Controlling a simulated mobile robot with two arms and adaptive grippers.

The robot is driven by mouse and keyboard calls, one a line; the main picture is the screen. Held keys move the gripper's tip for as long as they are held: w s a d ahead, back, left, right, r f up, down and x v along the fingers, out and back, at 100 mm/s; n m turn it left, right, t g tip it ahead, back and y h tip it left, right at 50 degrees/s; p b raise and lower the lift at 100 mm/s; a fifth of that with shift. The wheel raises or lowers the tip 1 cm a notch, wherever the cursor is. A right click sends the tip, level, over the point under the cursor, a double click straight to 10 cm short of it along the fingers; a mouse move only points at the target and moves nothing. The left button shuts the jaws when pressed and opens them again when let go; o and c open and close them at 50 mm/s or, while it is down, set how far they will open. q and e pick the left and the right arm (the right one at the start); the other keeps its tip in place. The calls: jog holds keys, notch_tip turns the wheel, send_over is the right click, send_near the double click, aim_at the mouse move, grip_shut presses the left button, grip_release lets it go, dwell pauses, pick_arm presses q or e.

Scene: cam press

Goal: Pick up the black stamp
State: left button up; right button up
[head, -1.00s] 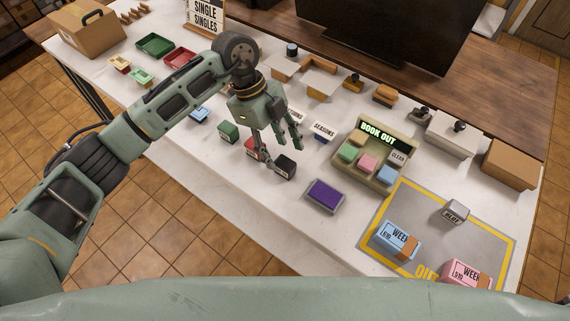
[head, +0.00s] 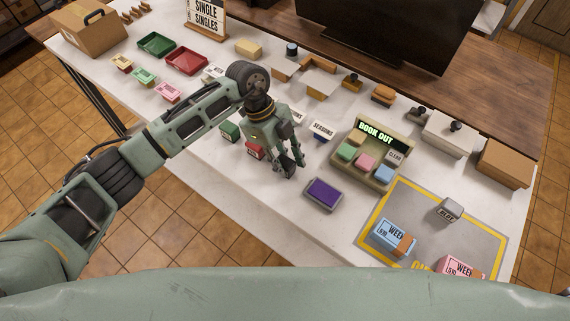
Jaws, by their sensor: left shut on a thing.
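My left gripper (head: 290,166) is over the front middle of the white table, fingers pointing down. It is shut on the black stamp, a small dark block at the right end of a row of coloured stamps. The fingers hide almost all of the black stamp, and I cannot tell whether it still touches the table. The red stamp (head: 255,151) stands just left of the gripper, and the green stamp (head: 230,130) is further left. My right gripper is not in view.
A purple ink pad (head: 323,194) lies to the right of the gripper. The BOOK OUT unit (head: 375,135) with coloured pads is beyond it. A grey mat with a yellow border (head: 365,232) holds ticket blocks and a grey block (head: 450,210). The table's front edge is close.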

aim_at(290, 164)
pick_arm(q)
grip_shut()
jog(key=shift+r, duration=0.1)
jog(key=shift+r+b, duration=0.35)
jog(key=shift+r, duration=0.15)
notch_tip(290, 164, up, 3)
jog(key=shift+w+f+b, duration=0.1)
jog(key=shift+b, duration=0.55)
jog(key=s+d+r+b, duration=0.3)
jog(key=s+d+r, duration=0.4)
jog(key=d, duration=0.2)
jog(key=shift+d, duration=0.2)
jog(key=shift+o, duration=0.9)
grip_release()
jog(key=shift+s, duration=0.1)
jog(key=c, duration=0.5)
